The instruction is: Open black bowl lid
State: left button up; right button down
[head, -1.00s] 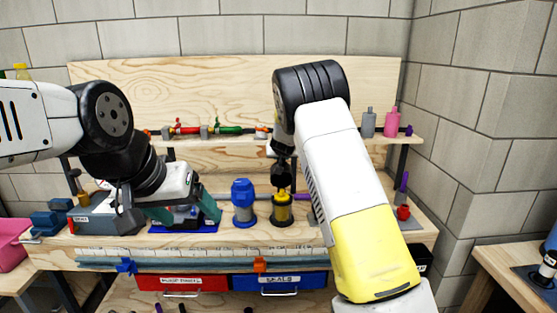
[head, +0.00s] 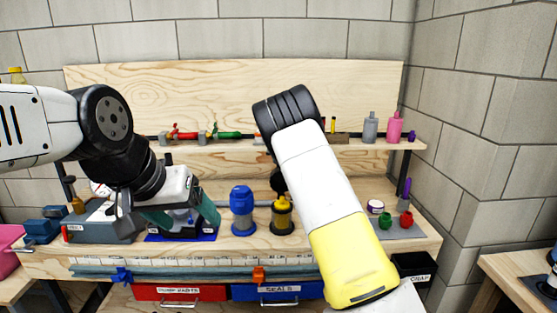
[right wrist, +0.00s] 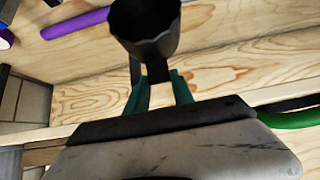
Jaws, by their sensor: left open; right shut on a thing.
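A filter with a yellow top (head: 283,203) and a dark lower part stands on the bench, in a dark round base. A filter with a blue top (head: 242,200) stands to its left. My right gripper (right wrist: 160,90) is shut on the stem of a black cup-shaped piece (right wrist: 145,28) in the right wrist view. In the head view my right arm hides that gripper; a dark part (head: 278,182) shows just above the yellow-topped filter. My left gripper (head: 183,212) is open, its teal fingers low over a blue mat (head: 180,235). I cannot pick out a black lid.
A shelf behind holds red and green tools (head: 228,135), a grey bottle (head: 370,127) and a pink bottle (head: 394,127). A grey mat at right carries small red and green parts (head: 406,218). Red (head: 180,293) and blue drawers (head: 280,289) are below the bench's front edge.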

jog(key=shift+w+r, duration=0.2)
jog(key=shift+r, duration=0.2)
jog(key=c, duration=1.3)
grip_release()
jog(key=shift+o, duration=1.1)
jog(key=shift+f, duration=0.2)
jog(key=shift+s, duration=0.1)
jog(key=v, duration=0.7)
jog(key=shift+s+r, duration=0.25)
jog(key=shift+r, duration=0.05)
